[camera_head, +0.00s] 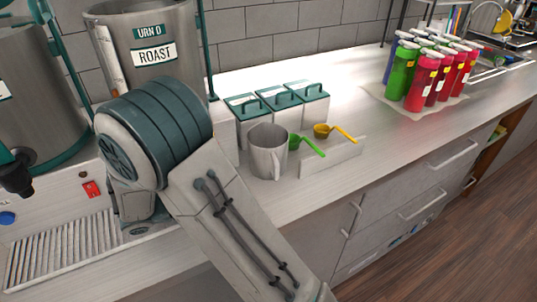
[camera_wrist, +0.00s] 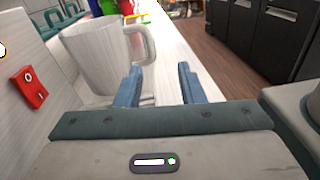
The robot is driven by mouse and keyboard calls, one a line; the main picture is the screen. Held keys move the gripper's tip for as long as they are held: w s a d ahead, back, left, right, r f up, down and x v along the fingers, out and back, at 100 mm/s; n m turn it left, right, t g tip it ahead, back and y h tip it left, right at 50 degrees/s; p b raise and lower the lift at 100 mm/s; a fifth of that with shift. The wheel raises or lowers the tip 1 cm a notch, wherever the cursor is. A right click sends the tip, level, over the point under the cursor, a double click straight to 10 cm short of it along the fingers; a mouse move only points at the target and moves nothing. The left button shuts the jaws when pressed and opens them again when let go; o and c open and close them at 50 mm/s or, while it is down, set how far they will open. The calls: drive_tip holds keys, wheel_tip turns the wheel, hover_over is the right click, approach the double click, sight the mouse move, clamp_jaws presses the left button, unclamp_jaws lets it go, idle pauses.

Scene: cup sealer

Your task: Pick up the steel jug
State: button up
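The steel jug (camera_head: 268,150) stands upright on the counter, in front of the lidded canisters, with its handle towards the front right. In the wrist view the jug (camera_wrist: 92,62) is at the upper left, its handle (camera_wrist: 141,44) pointing right. My gripper (camera_wrist: 160,84) is open, with its two blue fingers apart and nothing between them. The fingers are short of the jug, and the left finger appears just below the handle. Contact is not visible. In the head view my gripper is hidden behind my arm.
Green-lidded canisters (camera_head: 284,104) stand behind the jug. A green scoop (camera_head: 305,144) and a yellow scoop (camera_head: 333,131) rest at a low holder (camera_head: 332,157) to its right. The urn (camera_head: 153,50) and a red switch (camera_wrist: 28,88) are left. Colourful bottles (camera_head: 404,78) stand farther right.

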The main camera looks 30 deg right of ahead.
sight(277, 169)
drive_tip(key=shift+w+a+n+t+h, duration=0.2)
drive_tip(key=shift+w+n+t+h, duration=0.05)
drive_tip(key=shift+n+t+h, duration=0.05)
drive_tip(key=shift+d+r, duration=0.1)
drive_tip(key=shift+d, duration=0.15)
drive_tip(key=d+p, duration=0.1)
drive_tip(key=d, duration=0.6)
drive_tip(key=shift+d, duration=0.4)
drive_tip(key=shift+w+d+f+p, duration=0.1)
drive_tip(key=shift+d+p, duration=0.4)
drive_tip(key=shift+d, duration=0.85)
drive_tip(key=shift+w+d+f+p, duration=0.1)
drive_tip(key=shift+d+p, duration=0.4)
drive_tip(key=shift+d, duration=0.8)
clamp_jaws()
